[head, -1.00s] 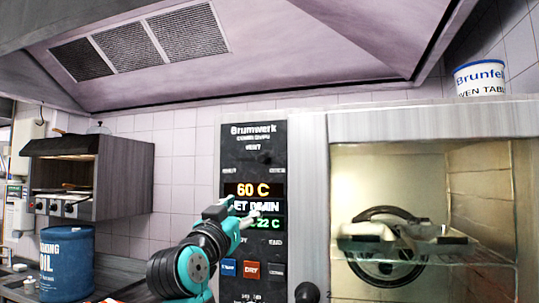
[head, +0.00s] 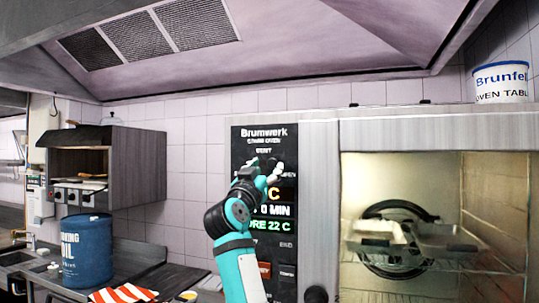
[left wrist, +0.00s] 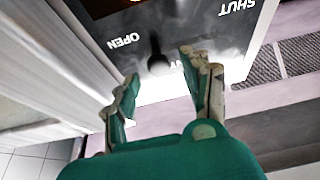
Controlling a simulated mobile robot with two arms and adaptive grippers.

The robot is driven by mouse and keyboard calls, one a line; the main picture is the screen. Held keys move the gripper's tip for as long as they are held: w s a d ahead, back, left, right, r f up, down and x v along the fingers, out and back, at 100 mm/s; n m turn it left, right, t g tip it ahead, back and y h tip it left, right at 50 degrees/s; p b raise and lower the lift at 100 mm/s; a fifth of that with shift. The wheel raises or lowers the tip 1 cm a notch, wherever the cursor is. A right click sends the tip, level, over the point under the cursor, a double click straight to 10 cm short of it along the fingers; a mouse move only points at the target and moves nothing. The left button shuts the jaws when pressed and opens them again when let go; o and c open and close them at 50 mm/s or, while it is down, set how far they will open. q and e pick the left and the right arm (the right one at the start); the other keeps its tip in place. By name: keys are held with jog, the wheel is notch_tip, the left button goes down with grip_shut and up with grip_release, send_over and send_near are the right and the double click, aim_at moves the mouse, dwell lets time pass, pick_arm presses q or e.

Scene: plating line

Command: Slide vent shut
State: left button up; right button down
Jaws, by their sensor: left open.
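The oven's dark control panel (head: 262,140) carries the word VENT near its top. In the left wrist view, a dark vent slider knob (left wrist: 157,57) stands out from the panel beside the word OPEN; the word SHUT is farther off to the right in that view. My left gripper (head: 259,175) is in front of the panel just below VENT and hides the slider in the head view. In the left wrist view the fingers of this gripper (left wrist: 160,74) are open, with the knob between and just beyond their tips. I cannot tell whether they touch it. My right gripper is not in view.
The lit oven chamber (head: 460,200) with trays on a rack is right of the panel. A dark round knob (head: 316,294) sits low by the panel. A blue oil drum (head: 87,250) and striped cloth (head: 124,293) are at left. A white tub (head: 501,83) stands on top of the oven.

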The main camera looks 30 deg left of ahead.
aim_at(273, 163)
pick_arm(q)
jog(key=shift+p+x, duration=0.45)
jog(key=shift+x, duration=0.9)
jog(key=shift+d, duration=0.1)
grip_shut()
